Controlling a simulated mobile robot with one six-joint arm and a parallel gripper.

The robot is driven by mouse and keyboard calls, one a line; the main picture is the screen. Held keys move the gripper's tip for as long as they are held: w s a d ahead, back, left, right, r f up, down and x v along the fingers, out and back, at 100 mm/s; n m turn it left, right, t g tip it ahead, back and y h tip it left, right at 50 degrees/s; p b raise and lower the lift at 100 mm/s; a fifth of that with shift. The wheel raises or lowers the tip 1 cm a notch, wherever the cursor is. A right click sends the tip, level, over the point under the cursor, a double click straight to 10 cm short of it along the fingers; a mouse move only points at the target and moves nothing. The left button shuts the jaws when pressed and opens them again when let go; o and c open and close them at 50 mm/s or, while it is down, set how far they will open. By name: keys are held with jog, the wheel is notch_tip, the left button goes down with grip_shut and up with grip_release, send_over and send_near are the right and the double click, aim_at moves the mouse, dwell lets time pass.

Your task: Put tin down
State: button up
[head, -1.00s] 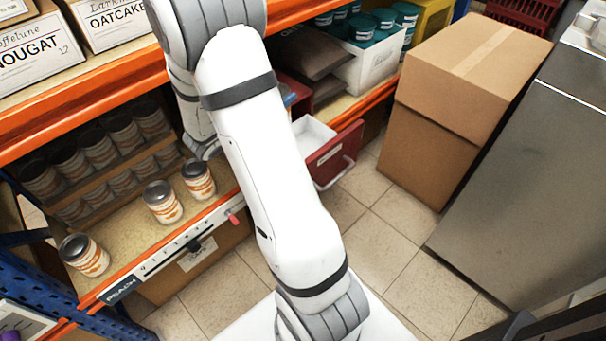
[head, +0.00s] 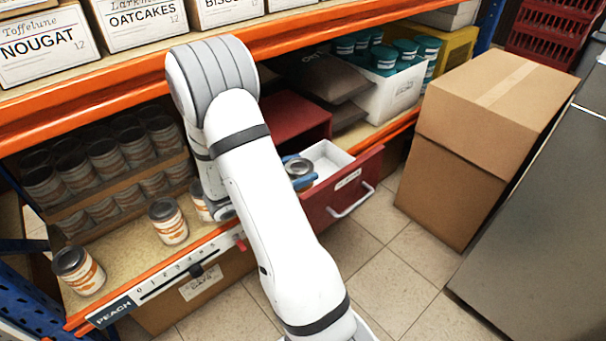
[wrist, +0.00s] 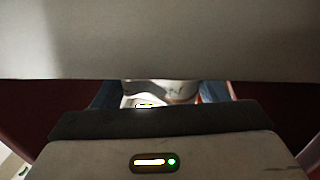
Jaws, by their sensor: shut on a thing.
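My gripper (head: 293,162) is mostly hidden behind my arm in the head view, with a blue finger showing. It is shut on a tin (head: 299,168) with a grey lid. The tin is at the white-lined open red drawer (head: 340,190), in its left part. I cannot tell whether the tin touches the drawer floor. In the wrist view the tin (wrist: 165,90) shows as a pale strip between the two blue fingers, the rest hidden by a grey surface above and the dark gripper body below.
Peach-labelled tins (head: 79,270) stand along the front of the lower shelf, with several more in rows behind. A white bin (head: 397,95) of teal-lidded jars is behind the drawer. Cardboard boxes (head: 480,140) stand to the right. The floor between is clear.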

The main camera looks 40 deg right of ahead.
jog(key=shift+f, duration=0.5)
jog(key=shift+f, duration=0.15)
jog(key=o, duration=1.3)
